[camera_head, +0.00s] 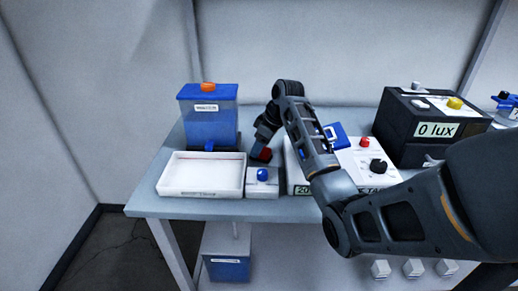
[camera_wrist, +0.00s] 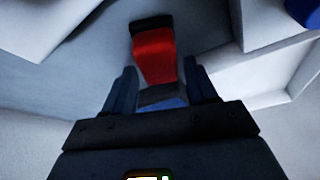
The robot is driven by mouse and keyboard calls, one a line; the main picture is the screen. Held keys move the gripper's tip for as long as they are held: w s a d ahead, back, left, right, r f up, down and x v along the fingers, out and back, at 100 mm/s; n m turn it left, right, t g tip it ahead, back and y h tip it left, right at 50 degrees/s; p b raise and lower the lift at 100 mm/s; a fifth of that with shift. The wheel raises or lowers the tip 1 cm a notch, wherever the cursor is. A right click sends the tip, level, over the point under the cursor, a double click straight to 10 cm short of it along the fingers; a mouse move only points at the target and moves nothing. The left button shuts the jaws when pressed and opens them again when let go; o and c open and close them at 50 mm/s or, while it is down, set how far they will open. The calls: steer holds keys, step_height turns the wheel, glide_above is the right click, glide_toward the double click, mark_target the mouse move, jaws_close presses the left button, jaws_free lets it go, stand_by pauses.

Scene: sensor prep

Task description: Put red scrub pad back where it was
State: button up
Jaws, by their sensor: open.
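The red scrub pad (camera_head: 265,154) shows as a small red and dark patch at the tip of my gripper (camera_head: 262,143), between the white tray and the white box. In the wrist view the red pad (camera_wrist: 154,55) has a dark far end. It lies ahead of and partly between the two fingers of my gripper (camera_wrist: 160,68). The fingers are open, with a gap on each side of the pad. A grey and blue piece shows between the fingers near the palm; I cannot tell if it belongs to the pad.
A white tray (camera_head: 200,191) lies front left, with a blue container (camera_head: 208,122) behind it. A grey box with a blue knob (camera_head: 262,175) stands at the front edge. A white panel with knobs (camera_head: 366,160) and a black "0 lux" box (camera_head: 400,128) stand right.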

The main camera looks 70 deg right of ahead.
steer(key=v, duration=1)
steer(key=shift+s+r, duration=0.2)
steer(key=shift+r, duration=0.1)
